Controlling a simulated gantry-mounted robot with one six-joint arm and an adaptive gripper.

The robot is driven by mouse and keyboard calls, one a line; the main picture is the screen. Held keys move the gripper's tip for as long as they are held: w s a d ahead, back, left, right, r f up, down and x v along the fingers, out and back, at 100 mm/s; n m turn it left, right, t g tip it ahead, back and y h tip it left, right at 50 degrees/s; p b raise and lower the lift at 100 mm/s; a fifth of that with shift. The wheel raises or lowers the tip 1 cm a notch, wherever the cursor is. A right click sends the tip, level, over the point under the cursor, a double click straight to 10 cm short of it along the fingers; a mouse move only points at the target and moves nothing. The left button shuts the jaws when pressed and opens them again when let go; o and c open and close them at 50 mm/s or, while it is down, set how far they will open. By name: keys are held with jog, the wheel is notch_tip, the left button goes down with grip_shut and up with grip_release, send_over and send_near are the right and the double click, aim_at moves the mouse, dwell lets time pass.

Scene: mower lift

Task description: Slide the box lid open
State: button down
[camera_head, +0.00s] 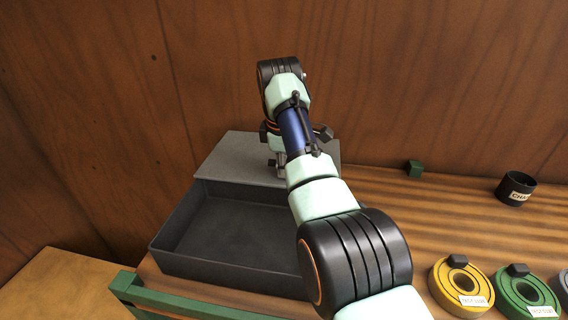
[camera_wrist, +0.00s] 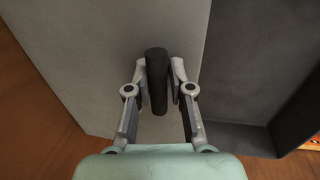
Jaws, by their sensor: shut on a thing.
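The dark grey box (camera_head: 165,240) stands on the wooden bench at the left, its front part uncovered and its inside empty. The grey lid (camera_head: 225,160) lies over the back part of the box. In the wrist view the lid (camera_wrist: 85,60) fills the left and the open inside of the box (camera_wrist: 248,60) shows at the right. A black upright handle (camera_wrist: 156,80) stands on the lid. My gripper (camera_wrist: 158,72) is over the lid with its fingers on both sides of the handle, shut on it. In the head view my arm hides most of the handle.
A yellow ring (camera_head: 445,290) and a green ring (camera_head: 515,290) with labels lie at the front right. A black cup (camera_head: 516,188) and a small green block (camera_head: 414,168) stand farther back. A green frame (camera_head: 150,302) is at the front left. A wooden wall rises behind the box.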

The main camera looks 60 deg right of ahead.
jog(key=c, duration=1)
grip_release()
jog(key=r, duration=0.2)
jog(key=a+r, duration=0.1)
jog(key=r, duration=0.4)
jog(key=shift+s+a+r, duration=0.2)
jog(key=shift+s+a, duration=0.05)
jog(key=shift+s, duration=0.05)
